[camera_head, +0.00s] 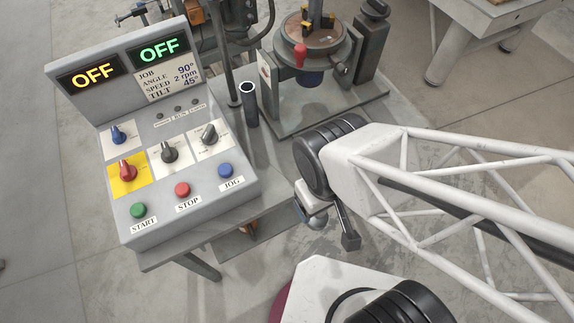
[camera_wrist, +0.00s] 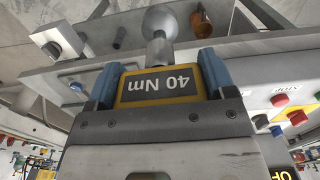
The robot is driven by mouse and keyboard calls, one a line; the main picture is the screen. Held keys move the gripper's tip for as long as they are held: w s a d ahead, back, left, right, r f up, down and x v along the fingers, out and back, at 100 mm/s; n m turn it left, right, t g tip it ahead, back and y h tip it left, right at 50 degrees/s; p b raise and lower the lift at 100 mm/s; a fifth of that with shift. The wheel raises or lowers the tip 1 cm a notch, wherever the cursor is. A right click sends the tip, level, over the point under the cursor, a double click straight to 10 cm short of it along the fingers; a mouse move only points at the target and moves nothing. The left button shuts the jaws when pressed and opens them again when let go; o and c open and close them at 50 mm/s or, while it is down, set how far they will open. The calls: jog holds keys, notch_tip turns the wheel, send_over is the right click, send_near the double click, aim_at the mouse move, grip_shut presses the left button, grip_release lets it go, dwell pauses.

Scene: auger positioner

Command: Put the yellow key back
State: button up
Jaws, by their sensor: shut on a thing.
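The yellow key (camera_wrist: 188,97), a yellow-edged block with a dark face marked "40 Nm" and a silver round end, sits between the two blue fingers of my gripper (camera_wrist: 158,78) in the wrist view. The fingers are shut on its sides. The label reads upside down there. In the head view my gripper (camera_head: 314,214) hangs right of the control panel and in front of the round-table machine; the yellow of the key cannot be made out there. The key's storage place cannot be identified in either view.
The control panel (camera_head: 222,200) has knobs, START, STOP and JOG buttons, and two displays reading OFF. A dark upright tube (camera_head: 249,106) stands behind its right edge. The positioner (camera_head: 312,45) with a round table and red-knobbed lever is at the back. Open floor (camera_head: 440,100) lies to the right.

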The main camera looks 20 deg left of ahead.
jog(key=shift+w+a, duration=0.1)
dwell(0.3)
jog(key=w+a+f, duration=0.1)
jog(key=w+a, duration=0.9)
jog(key=w, duration=0.1)
jog(key=shift+w+a+f, duration=0.2)
jog(key=shift+w+a, duration=0.1)
jog(key=shift+w, duration=0.05)
dwell(0.4)
jog(key=shift+f, duration=1.75)
jog(key=shift+f, duration=0.2)
jog(key=o, duration=1.2)
jog(key=shift+o, duration=0.2)
jog(key=shift+r, duration=0.1)
